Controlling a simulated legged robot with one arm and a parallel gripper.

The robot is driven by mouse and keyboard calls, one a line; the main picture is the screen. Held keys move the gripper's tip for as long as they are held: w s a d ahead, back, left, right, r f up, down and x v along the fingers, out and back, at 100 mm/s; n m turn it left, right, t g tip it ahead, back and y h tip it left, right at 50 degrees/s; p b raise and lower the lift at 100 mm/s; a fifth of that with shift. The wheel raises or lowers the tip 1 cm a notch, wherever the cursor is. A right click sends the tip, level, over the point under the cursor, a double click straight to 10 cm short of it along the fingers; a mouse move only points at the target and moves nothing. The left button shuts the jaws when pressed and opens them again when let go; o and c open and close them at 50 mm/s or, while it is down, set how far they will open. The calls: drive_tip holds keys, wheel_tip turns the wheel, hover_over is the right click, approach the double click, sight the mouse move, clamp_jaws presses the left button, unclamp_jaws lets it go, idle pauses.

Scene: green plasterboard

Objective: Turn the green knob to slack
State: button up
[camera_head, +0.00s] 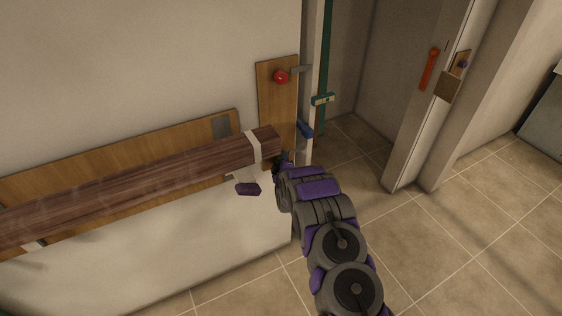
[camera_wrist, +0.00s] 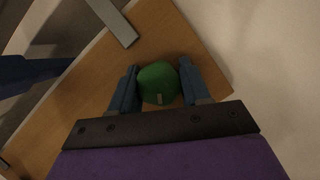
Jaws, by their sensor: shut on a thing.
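The green knob (camera_wrist: 158,82) is on a wooden board (camera_wrist: 195,40), seen in the wrist view. A small pale mark shows on the knob's near face. My gripper (camera_wrist: 158,86) has its two blue fingers on either side of the knob, shut on it. In the head view my gripper (camera_head: 284,164) is at the lower part of the upright wooden board (camera_head: 277,110), and the arm mostly hides the knob there. I cannot read any slack marking.
A red knob (camera_head: 281,77) is higher on the same board, beside a grey metal bar (camera_head: 301,69). A long dark wooden beam (camera_head: 130,185) runs along the wall to the left. A blue handle (camera_head: 305,129) is close at right. Tiled floor (camera_head: 475,240) is clear at right.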

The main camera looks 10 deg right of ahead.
drive_tip(key=shift+a+r, duration=0.1)
drive_tip(key=shift+a, duration=0.05)
drive_tip(key=o, duration=1)
drive_tip(key=shift+w, duration=0.1)
drive_tip(key=shift+s, duration=0.5)
drive_tip(key=s+r+p, duration=0.1)
drive_tip(key=s, duration=0.4)
drive_tip(key=s+r+p, duration=0.1)
drive_tip(key=s, duration=0.4)
drive_tip(key=s+r+p, duration=0.1)
drive_tip(key=s, duration=0.5)
drive_tip(key=shift+a+p, duration=0.3)
drive_tip(key=shift+a, duration=0.1)
